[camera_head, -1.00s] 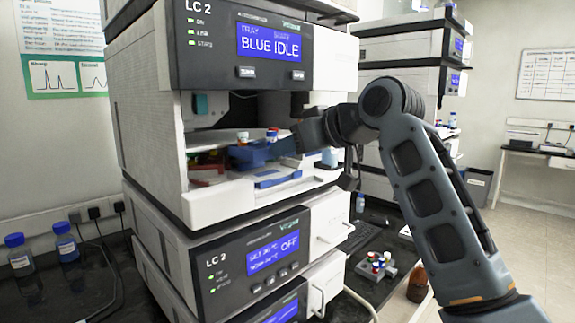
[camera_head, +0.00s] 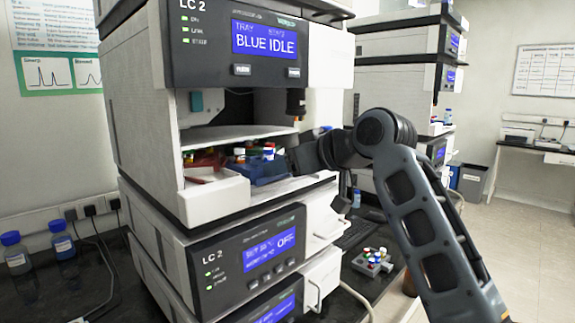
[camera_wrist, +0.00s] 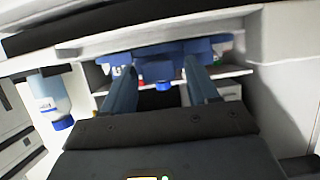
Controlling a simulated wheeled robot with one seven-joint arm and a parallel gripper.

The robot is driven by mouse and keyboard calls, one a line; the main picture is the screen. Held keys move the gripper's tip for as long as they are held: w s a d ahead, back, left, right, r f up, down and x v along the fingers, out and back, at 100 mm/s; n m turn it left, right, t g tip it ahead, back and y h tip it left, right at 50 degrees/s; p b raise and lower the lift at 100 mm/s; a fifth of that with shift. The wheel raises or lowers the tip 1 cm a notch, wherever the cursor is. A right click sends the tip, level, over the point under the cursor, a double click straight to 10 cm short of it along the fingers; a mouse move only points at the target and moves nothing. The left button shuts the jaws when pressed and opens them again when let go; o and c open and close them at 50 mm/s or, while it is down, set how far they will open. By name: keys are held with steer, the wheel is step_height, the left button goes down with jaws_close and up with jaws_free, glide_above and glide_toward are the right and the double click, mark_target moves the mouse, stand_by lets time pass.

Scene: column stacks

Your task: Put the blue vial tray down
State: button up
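The blue vial tray (camera_head: 268,172) is low inside the open bay of the LC 2 unit, at or very near the bay floor. Vials (camera_head: 268,150) with coloured caps stand in it. My gripper (camera_head: 293,160) reaches in from the right and meets the tray's right end. In the wrist view, which is upside down, my two fingers (camera_wrist: 160,68) are apart with part of the blue tray (camera_wrist: 158,60) between their tips. They appear shut on it. A blue cap (camera_wrist: 164,86) shows between the fingers. The contact under the tray is hidden.
A red tray (camera_head: 202,160) is at the left of the bay. A white front ledge (camera_head: 215,198) borders it. A dark nozzle (camera_head: 296,103) hangs above at the right. A grey vial rack (camera_head: 373,262) stands on the bench below, right of the unit.

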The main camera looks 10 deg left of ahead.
steer(key=shift+d+r, duration=0.15)
steer(key=b+v, duration=0.1)
steer(key=v, duration=1)
steer(key=shift+s+d+r, duration=0.2)
steer(key=shift+s+r, duration=0.05)
